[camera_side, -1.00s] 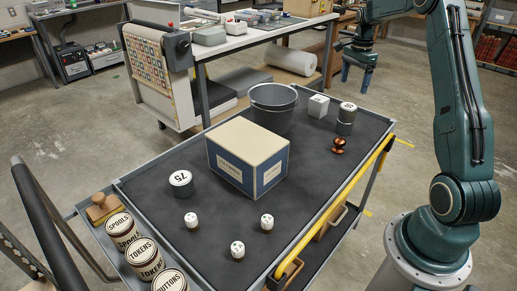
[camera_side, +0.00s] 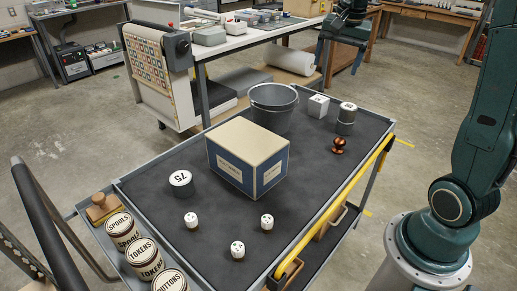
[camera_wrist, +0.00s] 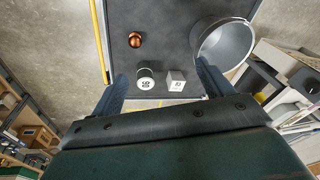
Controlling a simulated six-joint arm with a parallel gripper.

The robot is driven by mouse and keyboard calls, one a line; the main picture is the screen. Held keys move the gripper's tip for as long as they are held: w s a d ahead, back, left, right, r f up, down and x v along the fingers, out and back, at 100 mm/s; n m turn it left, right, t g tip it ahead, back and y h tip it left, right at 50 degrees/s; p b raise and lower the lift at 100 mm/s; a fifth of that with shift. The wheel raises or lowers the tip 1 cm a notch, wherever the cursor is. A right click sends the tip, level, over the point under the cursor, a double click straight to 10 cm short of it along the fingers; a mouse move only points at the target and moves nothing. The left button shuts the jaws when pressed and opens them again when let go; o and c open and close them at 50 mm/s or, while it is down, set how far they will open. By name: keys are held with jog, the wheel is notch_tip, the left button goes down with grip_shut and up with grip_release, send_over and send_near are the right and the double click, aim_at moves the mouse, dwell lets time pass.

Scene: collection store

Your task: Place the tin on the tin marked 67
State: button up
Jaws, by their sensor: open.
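A dark tin with a white lid marked 75 (camera_side: 181,183) stands on the cart at the left of the box. At the back right, a grey cylinder with a white numbered lid (camera_side: 347,107) stands upright; it looks like one tin on another, but I cannot be sure. The wrist view shows its lid (camera_wrist: 146,85), whose number is too small to read surely. No 67 is readable. My gripper (camera_side: 322,50) is open and empty, high beyond the cart's back right. In the wrist view its two fingers (camera_wrist: 164,72) are spread wide, apart from everything.
A blue and cream box (camera_side: 240,168) stands mid-cart. A grey bucket (camera_side: 272,118) and a white cube (camera_side: 318,106) stand behind it. Several small white-topped pieces stand in front. A yellow rail (camera_side: 340,205) edges the cart.

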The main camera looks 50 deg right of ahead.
jog(key=s+a+n+t+y, duration=0.1)
jog(key=s+a+n+t, duration=0.2)
jog(key=s+a+n, duration=1)
jog(key=shift+s+a+f+n+t, duration=0.3)
jog(key=shift+s+a+f, duration=0.15)
jog(key=shift+s+a, duration=2.45)
jog(key=shift+w+a, duration=0.1)
jog(key=shift+w, duration=0.1)
